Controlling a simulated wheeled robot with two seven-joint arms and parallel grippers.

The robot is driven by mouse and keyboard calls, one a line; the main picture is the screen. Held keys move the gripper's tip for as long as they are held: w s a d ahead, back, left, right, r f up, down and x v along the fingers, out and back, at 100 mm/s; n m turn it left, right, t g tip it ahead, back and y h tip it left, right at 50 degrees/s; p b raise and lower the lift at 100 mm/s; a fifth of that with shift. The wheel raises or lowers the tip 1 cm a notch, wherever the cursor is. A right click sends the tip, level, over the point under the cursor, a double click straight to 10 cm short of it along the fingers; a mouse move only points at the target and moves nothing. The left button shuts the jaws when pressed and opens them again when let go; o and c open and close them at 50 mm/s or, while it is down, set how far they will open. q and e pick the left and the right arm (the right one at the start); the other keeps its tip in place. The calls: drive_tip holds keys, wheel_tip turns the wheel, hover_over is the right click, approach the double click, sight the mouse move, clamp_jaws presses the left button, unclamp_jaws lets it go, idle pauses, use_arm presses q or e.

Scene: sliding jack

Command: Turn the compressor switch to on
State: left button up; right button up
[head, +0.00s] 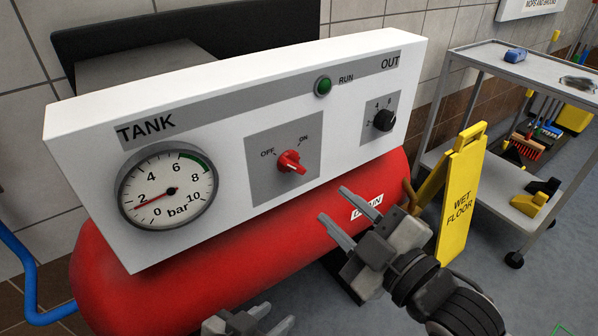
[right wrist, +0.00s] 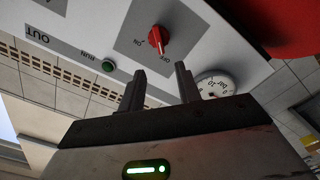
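The red compressor switch (head: 291,162) sits on a grey plate between the OFF and ON labels. It also shows in the right wrist view (right wrist: 157,40), where its pale mark points toward OFF. My right gripper (head: 333,203) is open and empty, below and to the right of the switch, in front of the red tank. In the right wrist view its two fingers (right wrist: 161,80) stand apart, with the switch beyond them and not touched. My left gripper (head: 238,318) is at the bottom edge, partly cut off, with its fingers apart and nothing seen between them.
The white panel (head: 235,100) carries a pressure gauge (head: 168,188) reading low, a green RUN light (head: 323,86) and a black knob (head: 384,120). The red tank (head: 200,270) lies below. A yellow wet-floor sign (head: 461,195) and a cart (head: 530,70) stand at right.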

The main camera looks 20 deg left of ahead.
sight(294, 168)
drive_tip(key=x, duration=1.1)
drive_tip(key=shift+w, duration=0.1)
clamp_jaws()
